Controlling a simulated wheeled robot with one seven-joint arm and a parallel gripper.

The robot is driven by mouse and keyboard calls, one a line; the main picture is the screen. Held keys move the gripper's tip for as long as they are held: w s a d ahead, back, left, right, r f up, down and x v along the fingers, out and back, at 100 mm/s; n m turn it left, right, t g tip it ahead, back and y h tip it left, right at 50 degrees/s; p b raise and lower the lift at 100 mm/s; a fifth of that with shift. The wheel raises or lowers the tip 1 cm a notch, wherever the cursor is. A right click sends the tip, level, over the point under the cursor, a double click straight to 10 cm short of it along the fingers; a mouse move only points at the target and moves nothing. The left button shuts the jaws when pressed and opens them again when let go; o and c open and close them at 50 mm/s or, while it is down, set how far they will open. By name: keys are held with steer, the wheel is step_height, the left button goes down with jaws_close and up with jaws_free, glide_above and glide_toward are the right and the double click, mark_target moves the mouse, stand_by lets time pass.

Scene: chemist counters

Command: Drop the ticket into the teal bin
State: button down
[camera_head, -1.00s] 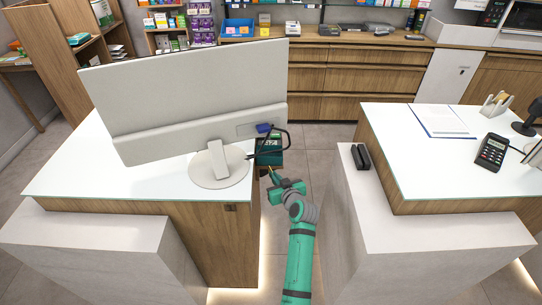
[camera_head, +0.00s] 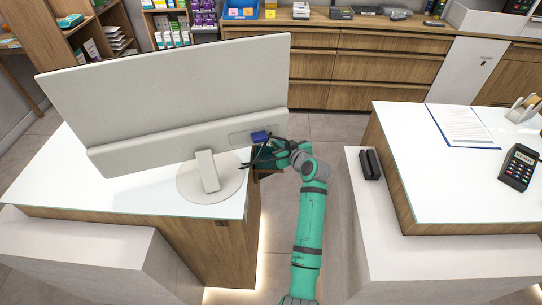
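My green arm reaches forward from the bottom of the view. My gripper (camera_head: 268,160) is at the right edge of the left counter, beside the monitor's foot. It is small and partly merged with dark cables, so I cannot tell whether its fingers are open or shut, or whether they hold anything. I cannot make out a ticket. A dark teal box showed at this counter edge earlier; now my gripper and wrist cover that spot, and I cannot make it out clearly.
The right counter holds a clipboard (camera_head: 462,126) and a card terminal (camera_head: 518,166). A dark holder (camera_head: 370,164) lies on the right ledge. A floor gap separates the counters.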

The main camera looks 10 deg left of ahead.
step_height(320, 180, down, 4)
steer(key=shift+r, duration=0.1)
steer(key=shift+s+f, duration=0.1)
steer(key=shift+f, duration=0.95)
steer(key=c, duration=2)
jaws_free()
steer(key=shift+r, duration=0.2)
steer(key=shift+s+d+r, duration=0.25)
steer(key=shift+s+d, duration=0.05)
steer(key=shift+d, duration=0.1)
steer(key=v, duration=0.9)
steer(key=shift+s+d, duration=0.25)
